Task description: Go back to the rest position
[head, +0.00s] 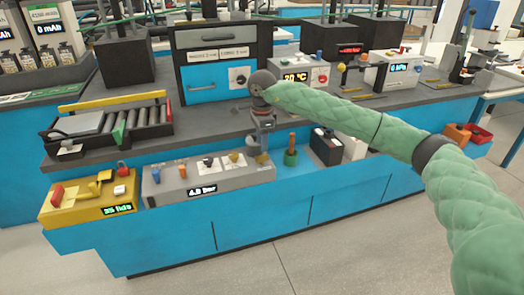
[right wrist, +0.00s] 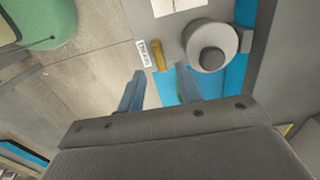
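My right arm reaches in from the right in the head view, and its gripper (head: 262,150) hangs at the right end of a grey control panel (head: 218,181) with a "bar" display. In the right wrist view the two fingers of my right gripper (right wrist: 160,88) stand apart. I see nothing held between them. Beyond the fingertips are a small yellow part (right wrist: 158,55), a white label and a round grey knob (right wrist: 210,52). I cannot tell whether the fingers touch anything. My left arm and gripper are not in view.
A yellow box (head: 85,198) with a green display sits left of the grey panel. A green cup-like holder (head: 291,158) and a black battery-like block (head: 325,146) stand to the right. Floor in front is clear.

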